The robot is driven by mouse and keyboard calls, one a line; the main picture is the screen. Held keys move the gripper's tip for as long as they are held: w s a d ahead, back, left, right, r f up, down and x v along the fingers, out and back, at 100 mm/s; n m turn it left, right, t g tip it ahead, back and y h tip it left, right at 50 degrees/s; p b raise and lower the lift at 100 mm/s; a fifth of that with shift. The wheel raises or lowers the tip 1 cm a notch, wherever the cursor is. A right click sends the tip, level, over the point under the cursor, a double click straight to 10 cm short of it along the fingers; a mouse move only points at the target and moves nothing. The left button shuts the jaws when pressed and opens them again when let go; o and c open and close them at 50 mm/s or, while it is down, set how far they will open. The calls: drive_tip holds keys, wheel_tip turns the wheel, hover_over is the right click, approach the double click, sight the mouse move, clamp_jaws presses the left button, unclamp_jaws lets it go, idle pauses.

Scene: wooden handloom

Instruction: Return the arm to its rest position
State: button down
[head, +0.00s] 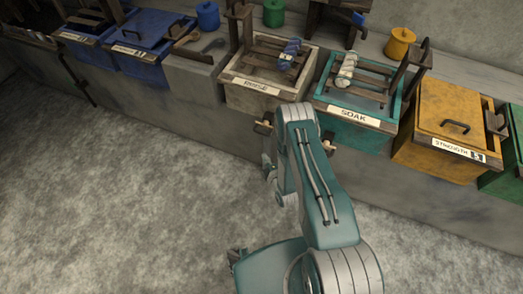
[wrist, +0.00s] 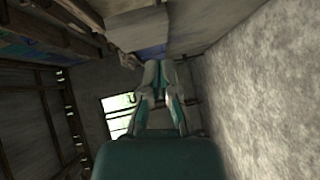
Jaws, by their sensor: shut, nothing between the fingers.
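My teal-and-grey arm (head: 318,185) rises from the bottom of the head view and bends at a joint near the wooden boxes. Its far part folds down behind the upper link, so my gripper is largely hidden there. In the wrist view my gripper (wrist: 160,66) shows its two fingers with the tips together and nothing between them. It is apart from the boxes and holds nothing.
A stone ledge carries a pale box (head: 266,101), a teal box labelled SOAK (head: 346,115), a yellow box (head: 445,115) and a blue box (head: 150,42). An orange pot (head: 399,43) stands behind. The grey floor (head: 120,200) at left is clear.

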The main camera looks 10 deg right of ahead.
drive_tip(key=w+d+r+m+g+h, duration=0.15)
drive_tip(key=w+r, duration=0.25)
drive_tip(key=r, duration=0.5)
drive_tip(key=w+r+m+g, duration=0.1)
drive_tip(key=w+r+m, duration=0.1)
drive_tip(key=w+r, duration=0.45)
drive_tip(key=s+r+m+g+h, duration=0.1)
drive_tip(key=s+r+m, duration=0.1)
drive_tip(key=r, duration=0.7)
drive_tip(key=s+r+m+g, duration=0.1)
drive_tip(key=s+r+m, duration=0.15)
drive_tip(key=r, duration=0.65)
drive_tip(key=s+r+m+g, duration=0.3)
drive_tip(key=s+r+m, duration=0.3)
drive_tip(key=s+r, duration=0.8)
drive_tip(key=s+a+r+m+g, duration=0.1)
drive_tip(key=s+r+m, duration=0.1)
drive_tip(key=s, duration=0.7)
drive_tip(key=s+r+m+g, duration=0.2)
drive_tip(key=s, duration=0.8)
drive_tip(key=shift+s+a+r, duration=0.3)
drive_tip(key=shift+a, duration=0.05)
